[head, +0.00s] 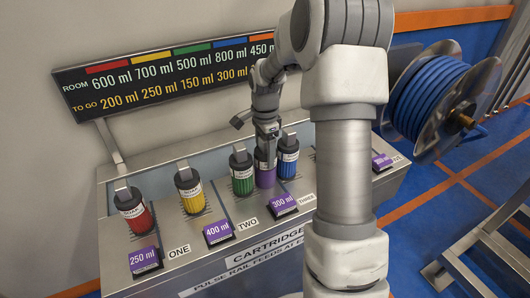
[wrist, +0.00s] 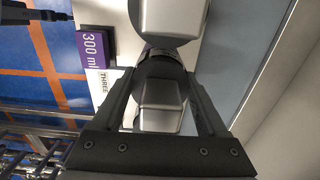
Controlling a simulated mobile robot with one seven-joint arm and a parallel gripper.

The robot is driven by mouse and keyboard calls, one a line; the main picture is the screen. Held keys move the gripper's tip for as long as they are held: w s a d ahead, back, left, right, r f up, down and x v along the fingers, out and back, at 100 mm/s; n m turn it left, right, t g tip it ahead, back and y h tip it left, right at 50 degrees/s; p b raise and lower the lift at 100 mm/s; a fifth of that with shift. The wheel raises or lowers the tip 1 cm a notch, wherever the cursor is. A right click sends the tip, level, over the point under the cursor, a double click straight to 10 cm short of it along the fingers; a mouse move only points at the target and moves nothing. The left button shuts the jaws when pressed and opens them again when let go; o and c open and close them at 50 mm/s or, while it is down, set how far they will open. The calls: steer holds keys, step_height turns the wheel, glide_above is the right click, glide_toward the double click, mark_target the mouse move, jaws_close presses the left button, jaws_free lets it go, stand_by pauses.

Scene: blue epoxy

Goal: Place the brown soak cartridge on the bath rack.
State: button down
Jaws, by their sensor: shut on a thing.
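No brown cartridge shows. My gripper (head: 267,133) points down in the head view, shut on the top of a purple cartridge (head: 265,178) between a green cartridge (head: 242,180) and a blue cartridge (head: 288,163). In the wrist view, my gripper (wrist: 162,72) has a finger on each side of a dark cap with a silver block (wrist: 160,92). I cannot tell whether the purple cartridge rests on the surface or hangs just above it. No part is clearly marked as a bath rack; the cartridges stand on a grey metal bench (head: 190,232).
A red cartridge (head: 133,212) and a yellow cartridge (head: 189,191) stand to the left. Purple volume tags, including 300 ml (head: 283,203), line the bench front. A sign (head: 165,78) lists volumes on the wall. A blue hose reel (head: 437,98) is at right.

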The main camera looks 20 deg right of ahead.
jaws_free()
steer(key=shift+r, duration=0.1)
